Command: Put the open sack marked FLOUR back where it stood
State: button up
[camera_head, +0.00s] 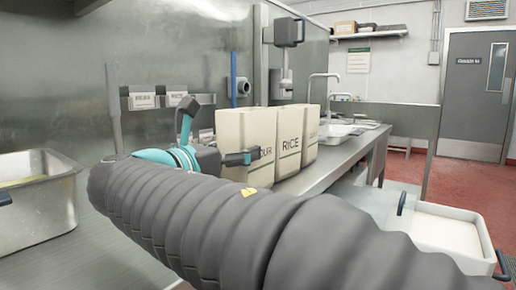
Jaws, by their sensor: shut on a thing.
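The cream sack marked FLOUR (245,128) is upright at the left end of a row of sacks on the steel bench. Only "OUR" of its marking shows, as my gripper (243,158) covers the rest. My gripper is shut on this sack from the left, with one dark finger across its front. The other finger is hidden. The sack marked RICE (288,165) stands close at its right, and a third cream sack (310,125) stands beyond that. The sack's base is hidden by my arm, so I cannot tell whether it touches the bench.
A steel tray (62,165) sits on the bench at the left. A wall rail (155,107) carries small label cards. Taps and a sink (335,132) lie beyond the sacks. A white bin (445,240) stands low at the right. My arm crosses the foreground.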

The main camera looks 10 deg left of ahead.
jog(key=shift+f, duration=0.35)
dwell(0.6)
jog(key=o, duration=1.9)
jog(key=shift+p+v, duration=1.3)
jog(key=shift+v, duration=2.7)
